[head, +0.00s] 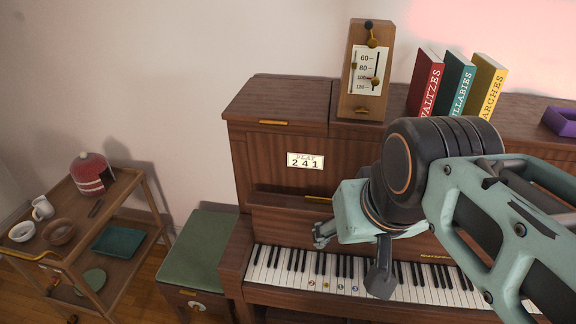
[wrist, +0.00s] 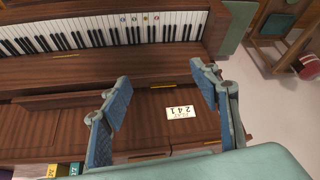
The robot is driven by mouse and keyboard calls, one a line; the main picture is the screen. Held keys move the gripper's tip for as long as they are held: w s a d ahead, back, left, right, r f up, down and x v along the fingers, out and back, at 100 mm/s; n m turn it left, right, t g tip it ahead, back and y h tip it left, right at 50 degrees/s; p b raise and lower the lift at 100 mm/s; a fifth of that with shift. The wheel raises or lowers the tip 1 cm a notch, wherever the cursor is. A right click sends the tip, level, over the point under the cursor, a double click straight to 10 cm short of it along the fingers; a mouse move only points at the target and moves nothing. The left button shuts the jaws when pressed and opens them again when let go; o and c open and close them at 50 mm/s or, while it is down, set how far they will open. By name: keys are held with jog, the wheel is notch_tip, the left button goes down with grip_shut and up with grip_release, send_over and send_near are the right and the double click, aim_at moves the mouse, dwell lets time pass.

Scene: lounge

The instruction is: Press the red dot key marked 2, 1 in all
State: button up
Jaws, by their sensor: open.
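The upright piano's keyboard (head: 440,290) runs along the lower part of the head view and across the top of the wrist view. A few adjacent white keys carry small coloured dots. My gripper (head: 350,260) is in front of the piano, apart from the keys. In the wrist view its two fingers (wrist: 160,78) are spread with nothing between them.
A card (head: 305,161) on the piano front reads PLAY 2 4 1. A wooden metronome (head: 366,75) and books (head: 456,85) stand on top. A green-topped bench (head: 202,252) and a wooden cart (head: 85,215) with dishes are at left.

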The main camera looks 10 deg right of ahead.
grip_shut()
dwell(1.4)
